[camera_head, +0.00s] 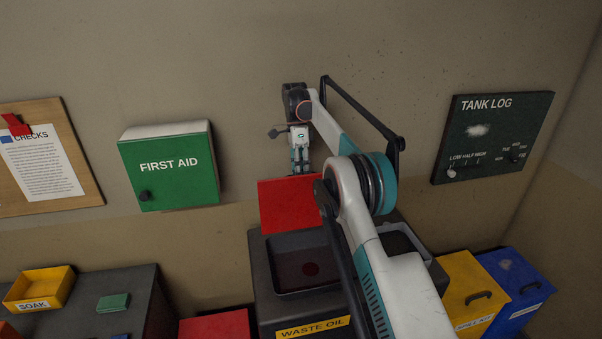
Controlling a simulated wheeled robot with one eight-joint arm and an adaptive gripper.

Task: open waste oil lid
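The waste oil bin (264,295) is a dark box with a yellow "WASTE OIL" label (313,328) on its front. Its red lid (285,207) stands raised at the back, close to upright, and the dark recess (307,264) with a round dark red spot shows uncovered. My gripper (300,172) points down at the lid's upper edge, near its right part. Whether it touches the lid is unclear. Its fingertips are small and partly lost against the lid, so their opening is hard to read. My arm covers the bin's right side.
Yellow (474,289) and blue (517,287) handled bins stand at right. A red surface (215,327) is at lower left, beside a dark cabinet (75,310) with a yellow SOAK tray (39,286). A green first aid box (169,168) and tank log board (491,137) hang on the wall.

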